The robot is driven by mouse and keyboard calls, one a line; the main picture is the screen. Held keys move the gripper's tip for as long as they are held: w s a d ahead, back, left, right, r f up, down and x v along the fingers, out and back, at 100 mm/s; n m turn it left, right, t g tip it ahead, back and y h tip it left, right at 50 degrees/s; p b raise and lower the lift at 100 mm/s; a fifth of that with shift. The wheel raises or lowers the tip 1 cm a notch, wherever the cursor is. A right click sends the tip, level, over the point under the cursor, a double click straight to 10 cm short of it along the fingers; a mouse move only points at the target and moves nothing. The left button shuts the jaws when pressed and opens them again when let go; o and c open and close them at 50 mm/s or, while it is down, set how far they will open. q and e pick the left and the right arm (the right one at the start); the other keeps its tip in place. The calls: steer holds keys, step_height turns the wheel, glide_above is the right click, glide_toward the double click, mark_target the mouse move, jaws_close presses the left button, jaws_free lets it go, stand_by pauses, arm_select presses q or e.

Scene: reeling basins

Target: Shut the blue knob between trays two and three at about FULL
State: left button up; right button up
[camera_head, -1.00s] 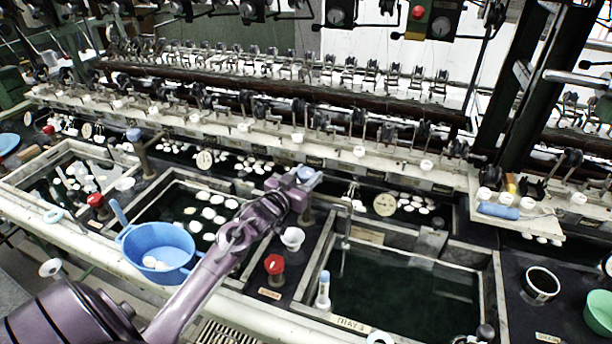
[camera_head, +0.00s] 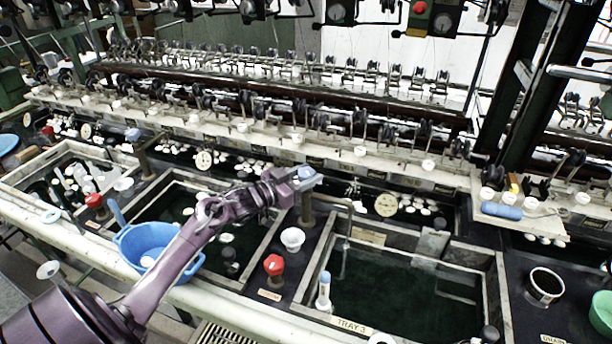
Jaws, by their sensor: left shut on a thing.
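The blue knob (camera_head: 306,173) tops a brown post (camera_head: 307,208) on the dark strip between two water-filled trays. The tray on the right (camera_head: 318,262) bears the label TRAY 3 (camera_head: 351,326). My left gripper (camera_head: 303,179) reaches in from the lower left over the middle tray (camera_head: 262,250) and is shut on the blue knob. The fingers partly hide the knob, so its turn angle is hard to read. My right gripper is not in view.
A red knob (camera_head: 273,265) and a white cup (camera_head: 292,238) stand just in front of the post. A blue basin (camera_head: 128,243) sits at the left under my arm. A round dial (camera_head: 386,205) stands behind the right tray. The reeling frame fills the back.

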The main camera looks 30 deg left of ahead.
mark_target(299, 178)
arm_select(q)
steer(key=o, duration=1)
steer(key=shift+c, duration=0.2)
steer(key=shift+s+a+f, duration=0.1)
steer(key=shift+s+a, duration=0.05)
steer(key=shift+s, duration=0.15)
steer(key=shift+b+v, duration=0.75)
steer(key=shift+v, duration=2.8)
